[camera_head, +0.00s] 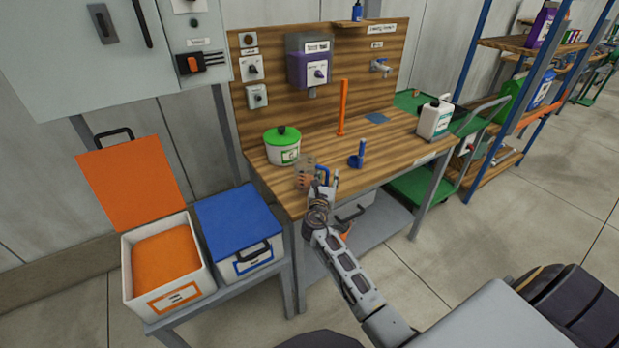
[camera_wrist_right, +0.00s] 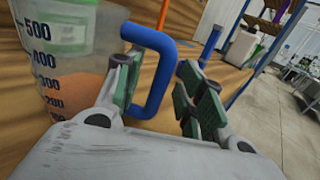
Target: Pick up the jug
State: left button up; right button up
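The jug (camera_head: 305,176) is a clear measuring jug with a blue handle and orange contents, upright at the front of the wooden bench. In the right wrist view the jug (camera_wrist_right: 62,75) fills the left side, with dark volume marks, and its blue handle (camera_wrist_right: 162,75) shows in the middle. My right gripper (camera_head: 324,189) is at the handle side of the jug. In the wrist view its open fingers (camera_wrist_right: 158,98) stand on either side of the handle's grip bar, one inside the loop. A gap shows at the right finger; contact on the left is unclear. My left gripper is out of view.
A white pot with a green lid (camera_head: 283,146) stands behind the jug. A blue upright holder (camera_head: 358,155) and an orange post (camera_head: 343,108) are to the right. A white canister (camera_head: 435,117) stands at the bench's right end. Orange and blue-lidded bins (camera_head: 240,232) sit lower left.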

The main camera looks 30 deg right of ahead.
jog(key=shift+c, duration=0.5)
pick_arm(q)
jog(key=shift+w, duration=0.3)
pick_arm(e)
grip_shut()
